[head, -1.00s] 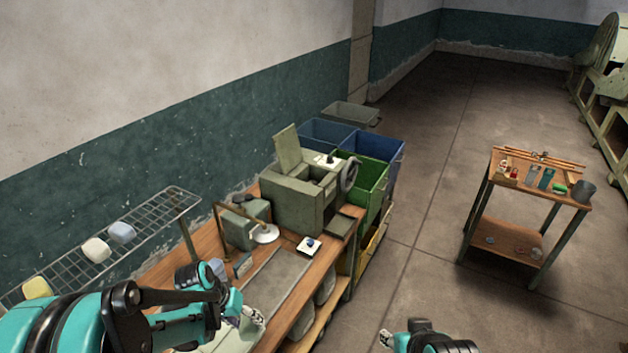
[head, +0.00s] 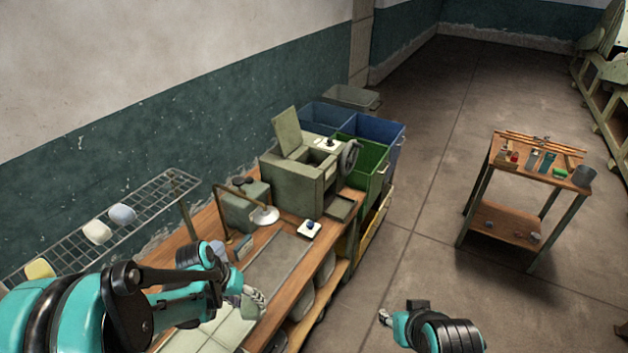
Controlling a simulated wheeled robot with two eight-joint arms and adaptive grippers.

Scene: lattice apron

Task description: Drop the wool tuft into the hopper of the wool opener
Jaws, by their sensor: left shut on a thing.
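The wool opener (head: 292,188) is a grey-green box machine on the wooden bench, with a raised lid (head: 288,132), an open-topped hopper (head: 318,160) and a dark handwheel (head: 349,158) on its right. My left gripper (head: 258,298) is low over the bench's front part, nearer to me than the opener and clear of it. It is shut on a small pale thing, taken as the wool tuft, which hardly shows between the fingers. My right gripper (head: 384,316) is over the floor, right of the bench; its jaws are too small to read.
A wire rack (head: 150,203) with several pale tufts runs along the wall. Green (head: 372,165) and blue (head: 388,135) bins stand behind. A side table (head: 505,184) is at right.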

